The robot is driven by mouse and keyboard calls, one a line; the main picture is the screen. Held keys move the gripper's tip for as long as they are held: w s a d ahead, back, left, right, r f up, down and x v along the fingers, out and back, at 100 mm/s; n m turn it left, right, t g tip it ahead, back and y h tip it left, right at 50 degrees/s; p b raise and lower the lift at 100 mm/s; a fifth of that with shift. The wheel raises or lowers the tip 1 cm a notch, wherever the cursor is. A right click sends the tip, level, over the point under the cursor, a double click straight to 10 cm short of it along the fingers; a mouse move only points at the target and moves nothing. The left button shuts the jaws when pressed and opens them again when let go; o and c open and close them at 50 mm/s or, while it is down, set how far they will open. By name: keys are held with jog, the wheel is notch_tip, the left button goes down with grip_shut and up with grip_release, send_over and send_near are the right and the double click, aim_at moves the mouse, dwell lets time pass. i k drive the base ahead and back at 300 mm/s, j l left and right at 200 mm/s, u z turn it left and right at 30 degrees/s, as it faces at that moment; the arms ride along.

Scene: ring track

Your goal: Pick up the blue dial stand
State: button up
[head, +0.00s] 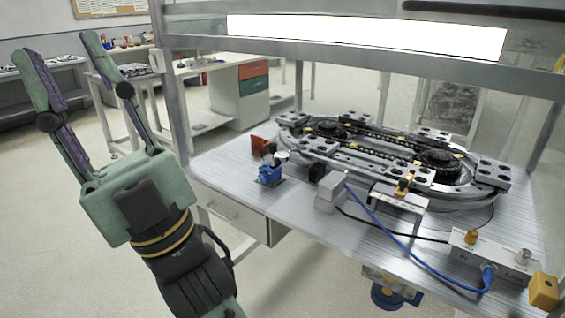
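The blue dial stand (269,174) stands on the near left part of the metal workbench (228,172). It is a small blue block on a dark base, with a round pale dial (282,156) at its top right. My gripper (57,55) is at the left of the head view, raised and pointing up. Its two green fingers are spread wide with nothing between them. It is left of the bench and apart from the stand.
An oval ring track (385,160) fills the back of the bench. An orange-brown part (262,144) stands behind the stand. A grey box (331,194) and a blue cable (400,245) lie to its right. A bench-frame post (172,90) rises between my gripper and the stand.

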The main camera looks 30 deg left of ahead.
aim_at(273, 171)
jog(key=i+j, duration=0.35)
jog(key=i, duration=0.15)
jog(key=i+u, duration=0.1)
jog(key=u, duration=0.25)
jog(key=i+j+u, duration=0.1)
jog(key=u, duration=0.25)
jog(key=i+u, duration=0.1)
jog(key=u, duration=1.3)
